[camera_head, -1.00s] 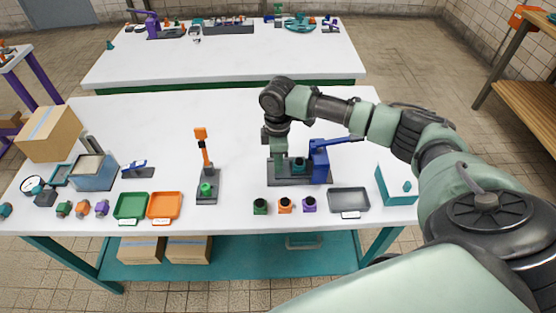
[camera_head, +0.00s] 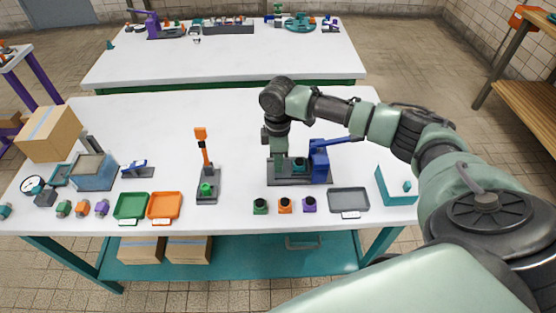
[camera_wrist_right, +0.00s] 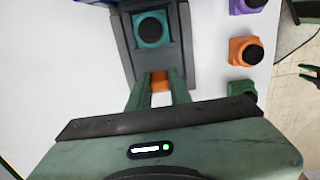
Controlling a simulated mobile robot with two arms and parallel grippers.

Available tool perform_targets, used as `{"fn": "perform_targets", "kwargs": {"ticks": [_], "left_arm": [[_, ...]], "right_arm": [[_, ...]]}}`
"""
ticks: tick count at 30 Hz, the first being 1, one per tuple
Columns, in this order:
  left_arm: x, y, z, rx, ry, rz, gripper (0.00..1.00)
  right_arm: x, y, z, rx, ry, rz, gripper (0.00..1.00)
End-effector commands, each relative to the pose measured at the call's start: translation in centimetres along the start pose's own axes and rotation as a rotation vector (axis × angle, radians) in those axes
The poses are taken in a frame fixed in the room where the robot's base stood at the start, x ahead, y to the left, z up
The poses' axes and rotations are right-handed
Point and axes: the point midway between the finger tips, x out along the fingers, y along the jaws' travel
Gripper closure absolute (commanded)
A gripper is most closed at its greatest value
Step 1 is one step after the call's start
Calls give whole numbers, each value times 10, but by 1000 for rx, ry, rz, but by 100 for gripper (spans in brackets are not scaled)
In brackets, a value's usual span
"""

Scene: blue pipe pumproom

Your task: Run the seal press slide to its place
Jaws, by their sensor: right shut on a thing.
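The seal press (camera_head: 319,160) stands on the right half of the near table, with a dark grey base, a blue column and a blue lever. Its slide carries a teal block with a dark round top (camera_head: 299,164), also seen from above in the wrist view (camera_wrist_right: 152,28). My right gripper (camera_head: 281,165) reaches down at the left end of the base. In the wrist view its fingers (camera_wrist_right: 160,86) are shut on an orange handle (camera_wrist_right: 160,80) at the slide's near end. A two-pronged green shape (camera_wrist_right: 311,74) at the right edge may be my left gripper; its state is unclear.
Green, orange and purple blocks (camera_head: 284,205) stand in front of the press. A grey tray (camera_head: 348,200) and a teal box (camera_head: 396,187) lie to the right. An orange-handled fixture (camera_head: 205,172) stands left. The table behind the press is clear.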

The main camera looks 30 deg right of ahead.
Motion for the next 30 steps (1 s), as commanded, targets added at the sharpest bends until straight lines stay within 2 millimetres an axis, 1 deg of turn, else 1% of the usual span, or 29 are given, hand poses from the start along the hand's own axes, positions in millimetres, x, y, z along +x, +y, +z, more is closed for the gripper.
{"fn": "perform_targets", "kwargs": {"ticks": [11,13,17,18,22,25,30], "left_arm": [[0,0,-1,-1,2,0,56],[-3,0,-1,-1,2,0,56],[-21,-1,-4,-1,3,-1,56],[-27,-1,-4,-1,3,-1,56],[-41,-1,-6,-1,3,-1,56],[-45,-1,-6,-1,3,-1,56],[-44,-1,-6,-1,4,0,56]], "right_arm": [[-1,0,0,0,1,1,100],[-2,0,2,1,0,1,100],[-6,0,18,4,-1,-3,100],[-6,0,26,4,-2,-4,100],[-5,0,46,5,-3,-3,100],[-3,0,55,2,-3,-2,100],[0,1,58,2,-3,0,100]]}}
